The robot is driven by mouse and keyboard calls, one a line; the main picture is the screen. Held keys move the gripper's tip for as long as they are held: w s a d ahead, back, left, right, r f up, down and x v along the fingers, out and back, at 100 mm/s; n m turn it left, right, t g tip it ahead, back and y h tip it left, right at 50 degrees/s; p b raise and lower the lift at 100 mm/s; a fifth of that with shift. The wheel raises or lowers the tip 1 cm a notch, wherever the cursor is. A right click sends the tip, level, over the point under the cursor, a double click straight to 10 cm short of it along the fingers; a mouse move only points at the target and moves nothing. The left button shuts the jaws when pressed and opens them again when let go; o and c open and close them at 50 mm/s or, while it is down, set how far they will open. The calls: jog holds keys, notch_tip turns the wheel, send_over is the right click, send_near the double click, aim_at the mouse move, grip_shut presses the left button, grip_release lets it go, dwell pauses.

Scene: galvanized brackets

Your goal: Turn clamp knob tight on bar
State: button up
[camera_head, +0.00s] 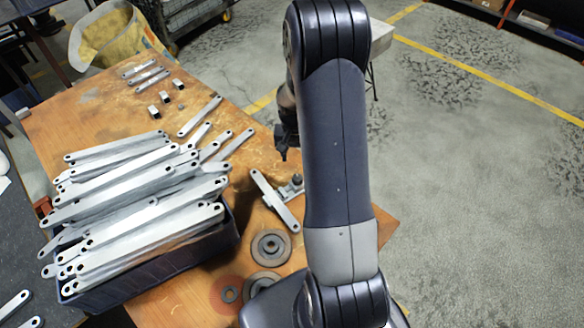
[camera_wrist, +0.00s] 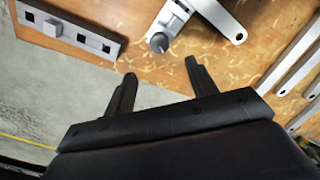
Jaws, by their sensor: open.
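The clamp is a small grey metal block with a dark round knob (camera_head: 297,179) on top, close to the right edge of the wooden table. The pale bar (camera_head: 275,201) lies diagonally beside it. In the wrist view the knob (camera_wrist: 159,42) shows on the clamp (camera_wrist: 172,19), with part of the bar (camera_wrist: 217,19) to its right. My gripper (camera_wrist: 160,68) is open and empty. Its fingertips point toward the knob, which appears just beyond the gap between them and not gripped. In the head view my gripper (camera_head: 284,150) is dark and partly hidden by my arm.
A dark bin (camera_head: 150,268) heaped with pale brackets stands left of the bar. Grinding discs (camera_head: 271,246) lie in front. Loose brackets and small square blocks (camera_head: 165,96) lie farther back. A grey plate with square holes (camera_wrist: 62,26) sits at left in the wrist view.

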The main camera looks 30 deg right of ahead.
aim_at(297, 178)
jog(key=f+b, duration=0.1)
jog(key=f, duration=0.9)
jog(key=shift+s+d+b, duration=0.15)
jog(key=shift+s+b, duration=0.05)
jog(key=shift+b, duration=0.2)
jog(key=shift+c, duration=0.3)
jog(key=c, duration=0.9)
